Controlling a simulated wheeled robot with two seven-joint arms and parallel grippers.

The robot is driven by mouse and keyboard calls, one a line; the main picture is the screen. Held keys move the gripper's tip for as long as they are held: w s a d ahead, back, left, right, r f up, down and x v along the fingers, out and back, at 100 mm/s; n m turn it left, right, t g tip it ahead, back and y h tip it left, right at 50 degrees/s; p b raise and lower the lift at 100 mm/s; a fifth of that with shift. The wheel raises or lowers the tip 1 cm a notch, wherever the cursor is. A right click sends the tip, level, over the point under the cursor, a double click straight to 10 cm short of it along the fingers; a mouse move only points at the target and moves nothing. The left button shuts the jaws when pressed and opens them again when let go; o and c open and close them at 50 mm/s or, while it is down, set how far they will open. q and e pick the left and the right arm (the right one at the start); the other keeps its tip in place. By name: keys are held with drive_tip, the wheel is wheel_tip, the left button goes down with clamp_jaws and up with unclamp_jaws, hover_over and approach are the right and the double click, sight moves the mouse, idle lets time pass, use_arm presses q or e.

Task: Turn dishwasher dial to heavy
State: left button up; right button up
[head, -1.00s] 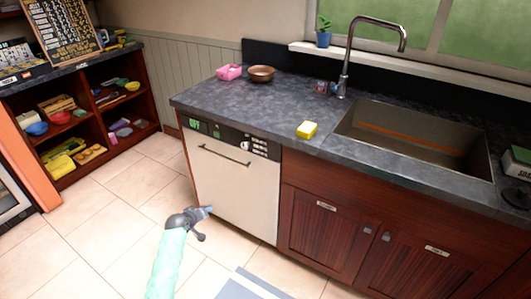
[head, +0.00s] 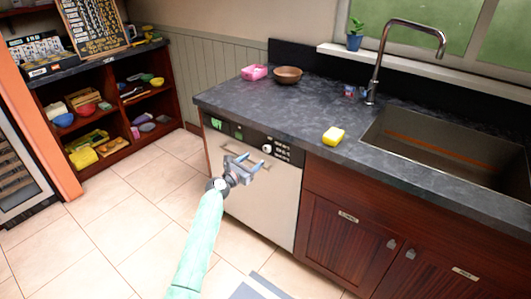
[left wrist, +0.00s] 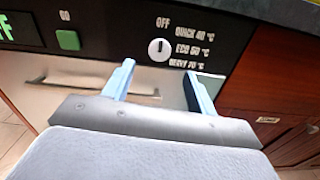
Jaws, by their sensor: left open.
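The dishwasher (head: 258,205) has a white door under a black control panel, below the counter. Its round white dial (left wrist: 159,49) shows in the left wrist view, with the labels OFF, QUICK, ECO and HEAVY around it. The dial's dark mark looks upright, toward OFF. In the head view the dial (head: 266,147) is small, just beyond my gripper. My left gripper (head: 256,158) is open and empty in front of the panel. In the left wrist view its two blue fingers (left wrist: 160,80) lie below and on either side of the dial, apart from it.
A green button (left wrist: 68,40) and a green-lit display (head: 216,123) are left of the dial. The door handle (left wrist: 90,88) runs below the panel. The counter edge (head: 300,146) overhangs above. Wooden cabinets (head: 350,220) stand to the right. Open floor lies left.

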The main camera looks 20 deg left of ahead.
sight(266, 150)
use_arm(q)
drive_tip(key=shift+n, duration=0.5)
drive_tip(key=shift+p+x, duration=0.3)
drive_tip(key=shift+x, duration=3.55)
drive_tip(key=shift+f, duration=0.1)
drive_tip(key=c, duration=1)
